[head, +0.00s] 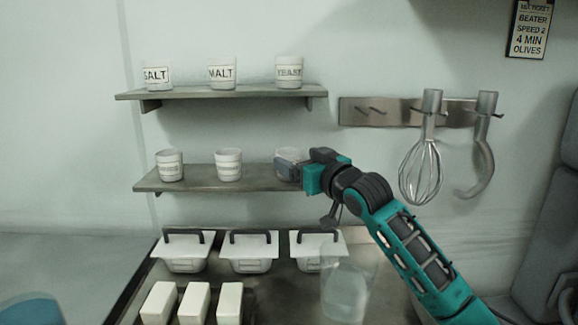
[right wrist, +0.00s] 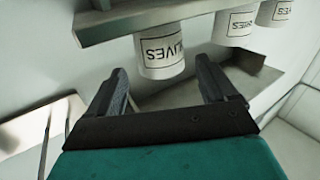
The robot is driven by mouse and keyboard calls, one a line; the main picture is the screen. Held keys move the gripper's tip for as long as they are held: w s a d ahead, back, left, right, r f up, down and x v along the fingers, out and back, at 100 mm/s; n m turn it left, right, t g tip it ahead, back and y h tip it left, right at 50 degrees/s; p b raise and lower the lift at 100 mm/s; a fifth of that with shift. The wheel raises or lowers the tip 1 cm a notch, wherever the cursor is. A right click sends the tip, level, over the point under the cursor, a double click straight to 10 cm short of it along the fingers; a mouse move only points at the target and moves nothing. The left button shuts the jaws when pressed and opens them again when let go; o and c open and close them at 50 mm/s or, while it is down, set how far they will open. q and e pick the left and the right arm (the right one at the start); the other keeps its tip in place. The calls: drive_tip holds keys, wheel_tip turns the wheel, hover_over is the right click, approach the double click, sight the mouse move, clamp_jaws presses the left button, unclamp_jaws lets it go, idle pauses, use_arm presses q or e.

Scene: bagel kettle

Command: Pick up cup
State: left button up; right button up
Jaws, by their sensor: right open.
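A white cup (head: 288,155) stands at the right end of the lower shelf (head: 203,183), partly hidden behind my right gripper (head: 290,171). In the right wrist view, which is upside down, the cup (right wrist: 160,58) has a framed label ending in "LIVES". It lies ahead of and between the open fingers of my right gripper (right wrist: 162,70), which look empty. Whether they touch it is unclear. Two more white cups stand left of it on this shelf, at the middle (head: 229,166) and the left (head: 170,167). My left gripper is not in view.
The upper shelf (head: 190,94) holds cups marked SALT (head: 157,74), MALT (head: 222,71) and YEAST (head: 289,71). A whisk (head: 422,172) and hook (head: 484,160) hang at right. Lidded tubs (head: 184,262), white blocks (head: 194,304) and a clear container (head: 344,292) stand below.

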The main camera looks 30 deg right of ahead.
drive_tip(key=w, duration=0.3)
drive_tip(key=shift+w+a+r+p, duration=0.15)
drive_tip(key=shift+w+r+p, duration=0.1)
drive_tip(key=shift+p, duration=0.05)
drive_tip(key=shift+w, duration=0.7)
drive_tip(key=shift+f, duration=0.1)
drive_tip(key=c, duration=1)
drive_tip(key=shift+c, duration=0.4)
drive_tip(key=shift+s, duration=0.1)
